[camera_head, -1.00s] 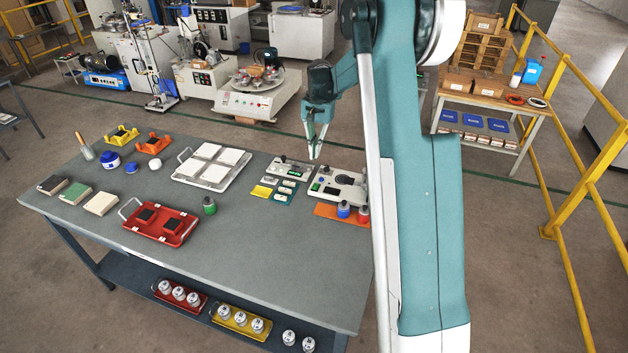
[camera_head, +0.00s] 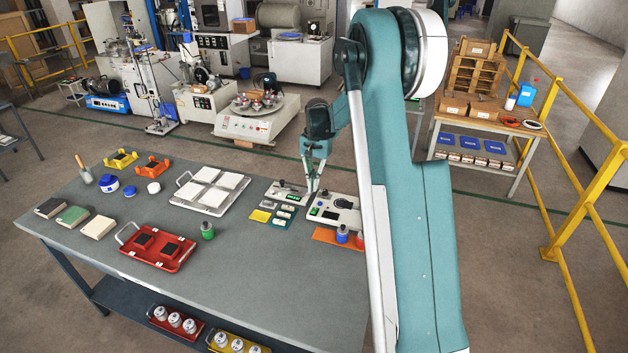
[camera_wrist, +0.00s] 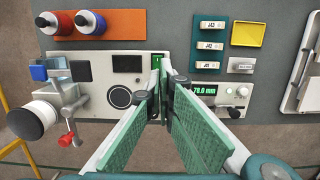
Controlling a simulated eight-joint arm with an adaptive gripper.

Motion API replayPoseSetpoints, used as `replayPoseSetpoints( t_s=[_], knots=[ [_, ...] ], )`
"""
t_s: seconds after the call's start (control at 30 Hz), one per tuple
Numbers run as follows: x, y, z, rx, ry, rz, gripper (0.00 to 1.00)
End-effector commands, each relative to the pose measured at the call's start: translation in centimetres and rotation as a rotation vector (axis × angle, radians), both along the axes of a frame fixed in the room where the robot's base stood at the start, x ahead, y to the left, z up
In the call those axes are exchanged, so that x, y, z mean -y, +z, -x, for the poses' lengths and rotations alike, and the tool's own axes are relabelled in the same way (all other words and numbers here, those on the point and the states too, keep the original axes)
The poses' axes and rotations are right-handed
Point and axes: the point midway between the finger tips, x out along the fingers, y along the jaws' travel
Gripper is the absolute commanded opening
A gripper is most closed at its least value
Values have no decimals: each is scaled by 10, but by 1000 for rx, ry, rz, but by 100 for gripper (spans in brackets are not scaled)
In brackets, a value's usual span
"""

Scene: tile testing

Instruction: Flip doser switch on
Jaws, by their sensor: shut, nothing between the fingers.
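The doser appears to be the pale panel unit (camera_head: 344,203) at the table's right end, with a dark display, a round black plate and a small green switch (camera_head: 313,211). In the wrist view the unit (camera_wrist: 108,97) fills the left side, and the green switch (camera_wrist: 156,62) sits on its edge beside my fingertips. My gripper (camera_head: 309,192) is shut and empty, pointing down between this unit and the smaller gauge box. In the wrist view my gripper (camera_wrist: 165,72) has its tips very close to the switch; contact cannot be told. The fingers hide part of the panel's edge.
A gauge box (camera_wrist: 226,98) with a lit green readout stands close beside the doser. Blue (camera_wrist: 89,22) and red bottles stand on an orange mat. Labelled vials (camera_wrist: 210,45) and a yellow dish (camera_wrist: 247,33) lie nearby. A tray of white tiles (camera_head: 186,193) is further left.

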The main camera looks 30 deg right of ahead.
Motion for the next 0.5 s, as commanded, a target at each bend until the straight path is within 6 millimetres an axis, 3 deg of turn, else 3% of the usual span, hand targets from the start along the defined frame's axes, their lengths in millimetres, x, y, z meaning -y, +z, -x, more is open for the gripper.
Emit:
replayPoseSetpoints(
  t_s=[0.5],
  knots=[
    [-8,-76,8,0,0,0,0]
  ],
)
